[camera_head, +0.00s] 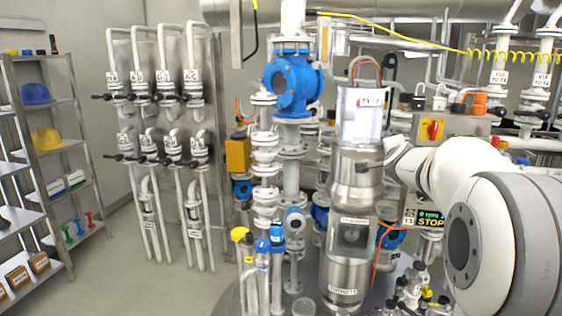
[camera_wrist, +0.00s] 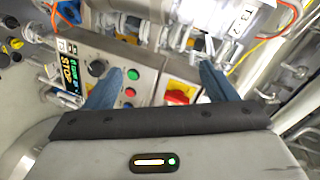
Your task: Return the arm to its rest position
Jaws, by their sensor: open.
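My arm (camera_head: 480,170) fills the right side of the head view and reaches left toward the steel reactor column. My gripper (camera_wrist: 161,70) shows in the wrist view as two blue fingers spread wide apart. Nothing is held between them. Behind the fingers is a grey control panel (camera_wrist: 142,62) with a red knob on a yellow plate (camera_wrist: 178,96), buttons and a display reading STOP (camera_wrist: 69,70). I cannot tell how far the fingertips are from the panel. In the head view my fingers cannot be made out.
The display (camera_head: 430,219) and red-yellow switch (camera_head: 431,129) sit close to my arm. The steel vessel (camera_head: 352,235) and blue valve (camera_head: 293,82) stand left of it. White valve pipes (camera_head: 160,150) line the wall. A shelf (camera_head: 52,150) stands far left, with open floor before it.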

